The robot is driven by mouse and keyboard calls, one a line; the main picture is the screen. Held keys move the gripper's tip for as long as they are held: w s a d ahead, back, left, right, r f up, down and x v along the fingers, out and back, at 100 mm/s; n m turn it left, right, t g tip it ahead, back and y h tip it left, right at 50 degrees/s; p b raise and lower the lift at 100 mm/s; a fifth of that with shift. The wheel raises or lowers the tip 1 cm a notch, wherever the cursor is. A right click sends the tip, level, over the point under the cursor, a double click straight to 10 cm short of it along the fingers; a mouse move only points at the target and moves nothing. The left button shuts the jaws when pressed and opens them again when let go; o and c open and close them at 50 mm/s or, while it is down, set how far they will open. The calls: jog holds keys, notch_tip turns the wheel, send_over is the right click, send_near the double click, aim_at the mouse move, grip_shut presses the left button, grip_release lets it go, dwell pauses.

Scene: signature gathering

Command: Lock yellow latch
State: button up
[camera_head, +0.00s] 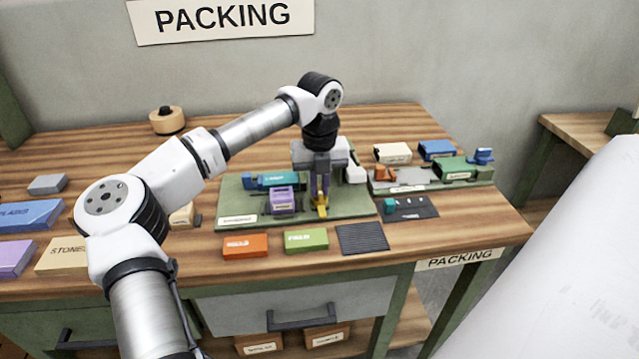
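The yellow latch (321,208) is a small upright yellow piece on the green board (240,203) in the middle of the table. My gripper (321,190) points straight down right over it, and its fingertips reach the latch's upper part. Whether the fingers touch or grip the latch is too small to tell. A purple block (283,201) sits just left of the latch on the same board. A teal piece (272,180) lies behind the purple block. My gripper hides part of the board behind the latch.
An orange block (245,245), a green block (306,240) and a dark ribbed mat (363,239) lie along the front edge. A second board (465,181) with several coloured parts is at the right. A dark mat (418,208) with a teal piece lies before it.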

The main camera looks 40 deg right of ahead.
grip_shut()
jog(key=m, duration=0.4)
jog(key=shift+m+b, duration=0.3)
jog(key=shift+b, duration=0.1)
jog(key=m, duration=0.9)
jog(key=shift+r, duration=0.1)
jog(key=shift+m, duration=2.1)
jog(key=o, duration=0.7)
grip_release()
jog(key=shift+c, duration=0.2)
